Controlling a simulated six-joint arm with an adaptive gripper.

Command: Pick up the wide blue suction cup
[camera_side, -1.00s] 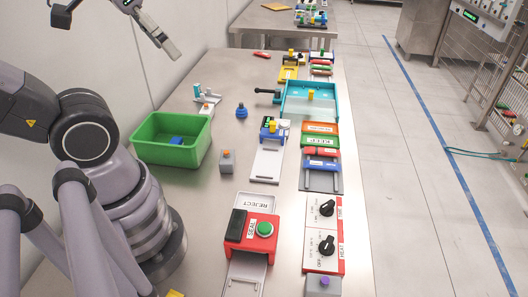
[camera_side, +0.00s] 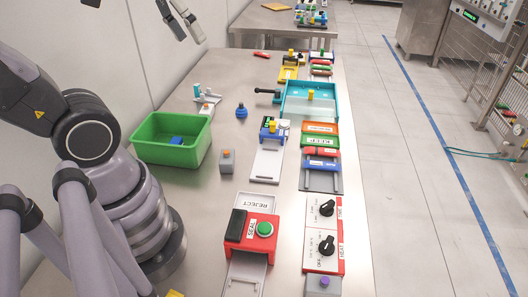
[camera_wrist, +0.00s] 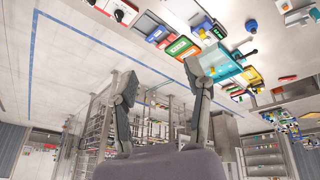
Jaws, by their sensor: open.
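A blue suction cup (camera_side: 241,111) stands upright on the metal table, right of and beyond the green bin; a narrow top rises from its wider base. My gripper (camera_side: 190,38) is high above the table's back left side, well apart from the cup. In the wrist view my gripper's two fingers (camera_wrist: 162,77) are spread with nothing between them.
The green bin (camera_side: 152,154) holds a blue piece (camera_side: 177,141). A grey block with an orange top (camera_side: 227,162) and a grey-white fixture (camera_side: 207,98) stand near the cup. A teal tray (camera_side: 311,108) is to its right. Bare table lies around the cup.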

